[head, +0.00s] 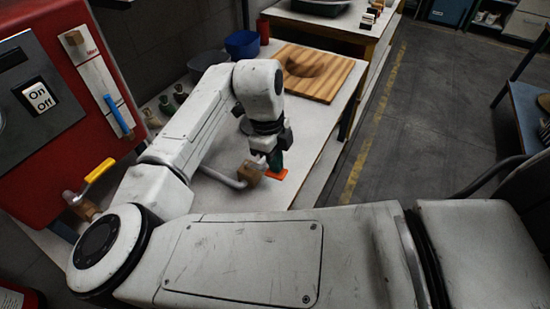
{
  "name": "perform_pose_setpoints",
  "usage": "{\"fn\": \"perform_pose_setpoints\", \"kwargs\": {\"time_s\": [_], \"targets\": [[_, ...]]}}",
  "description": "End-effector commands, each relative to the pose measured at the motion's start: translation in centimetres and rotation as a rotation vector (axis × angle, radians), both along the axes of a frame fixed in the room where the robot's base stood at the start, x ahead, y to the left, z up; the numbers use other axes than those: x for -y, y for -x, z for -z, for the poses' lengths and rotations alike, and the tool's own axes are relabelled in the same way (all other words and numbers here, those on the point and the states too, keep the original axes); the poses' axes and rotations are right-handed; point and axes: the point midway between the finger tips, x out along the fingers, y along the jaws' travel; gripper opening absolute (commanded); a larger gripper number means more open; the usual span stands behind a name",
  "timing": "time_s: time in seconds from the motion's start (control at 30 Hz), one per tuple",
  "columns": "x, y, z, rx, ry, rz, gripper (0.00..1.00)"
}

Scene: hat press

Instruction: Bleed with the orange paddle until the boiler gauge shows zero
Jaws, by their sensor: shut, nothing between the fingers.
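The orange paddle (277,174) shows low over the white bench top, at the end of a grey pipe (222,178) with a brown fitting (249,173). My gripper (272,163) points down right at the paddle, and its fingers are shut with nothing between them. The fingers partly hide the paddle, and I cannot tell if they touch it. The red boiler housing (75,150) stands at the left. The boiler gauge's reading is not visible; only a dark round edge shows at the far left of the panel.
A yellow-handled valve (99,171) sticks out from the red housing, below a white On/Off switch (39,96). A wooden hat block board (313,72), blue bin (242,44) and several small stamps stand on the bench (312,130).

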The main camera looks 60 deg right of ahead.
Motion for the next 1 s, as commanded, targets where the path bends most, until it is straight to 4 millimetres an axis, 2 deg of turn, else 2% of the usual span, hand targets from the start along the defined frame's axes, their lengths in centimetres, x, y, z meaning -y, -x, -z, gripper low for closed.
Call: {"fn": "perform_pose_setpoints", "kwargs": {"time_s": [0.43,1.0], "targets": [[0.0,1.2,2.4,0.23,-0.007,0.001,0.0],[0.0,1.1,2.2,0.23,-0.008,0.0,0.0]]}}
